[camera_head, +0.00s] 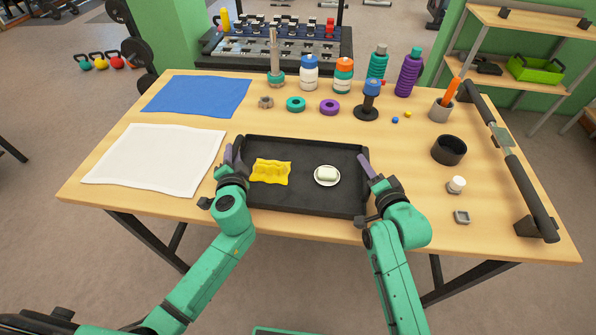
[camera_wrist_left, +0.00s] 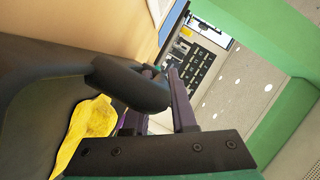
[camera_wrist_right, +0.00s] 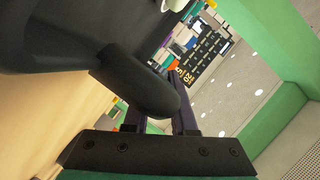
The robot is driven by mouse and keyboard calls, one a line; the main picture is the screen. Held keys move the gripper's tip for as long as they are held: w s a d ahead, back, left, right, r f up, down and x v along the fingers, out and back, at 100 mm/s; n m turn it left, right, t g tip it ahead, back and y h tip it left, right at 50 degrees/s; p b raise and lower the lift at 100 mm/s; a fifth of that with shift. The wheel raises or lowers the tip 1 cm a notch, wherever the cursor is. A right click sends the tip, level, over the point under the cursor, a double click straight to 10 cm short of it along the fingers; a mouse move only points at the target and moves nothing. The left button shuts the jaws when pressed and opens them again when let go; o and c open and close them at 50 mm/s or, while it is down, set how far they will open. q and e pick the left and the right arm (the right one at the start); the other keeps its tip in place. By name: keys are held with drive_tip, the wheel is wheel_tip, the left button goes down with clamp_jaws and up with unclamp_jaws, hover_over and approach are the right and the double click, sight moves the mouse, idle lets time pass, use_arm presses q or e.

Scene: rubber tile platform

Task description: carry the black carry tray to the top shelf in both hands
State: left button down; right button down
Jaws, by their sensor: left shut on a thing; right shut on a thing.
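The black carry tray (camera_head: 305,200) is at the front middle of the wooden table, holding a yellow cloth (camera_head: 271,171) and a white dish with a pale soap-like block (camera_head: 327,175). My left gripper (camera_head: 237,156) is shut on the tray's left handle; the dark handle (camera_wrist_left: 130,83) shows between the fingers in the left wrist view. My right gripper (camera_head: 369,167) is shut on the right handle, which shows in the right wrist view (camera_wrist_right: 140,82). The top shelf (camera_head: 535,25) of a wooden rack is at the upper right. Whether the tray touches the table is unclear.
A blue cloth (camera_head: 197,95) and white cloth (camera_head: 153,158) lie left. Bottles, including a purple one (camera_head: 408,74), stand behind the tray. A black cup (camera_head: 449,150) and a long black bar (camera_head: 515,165) are right. The rack's lower shelf holds a green crate (camera_head: 535,69).

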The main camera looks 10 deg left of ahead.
use_arm(q)
drive_tip(key=shift+r, duration=0.1)
use_arm(e)
drive_tip(key=shift+r, duration=0.1)
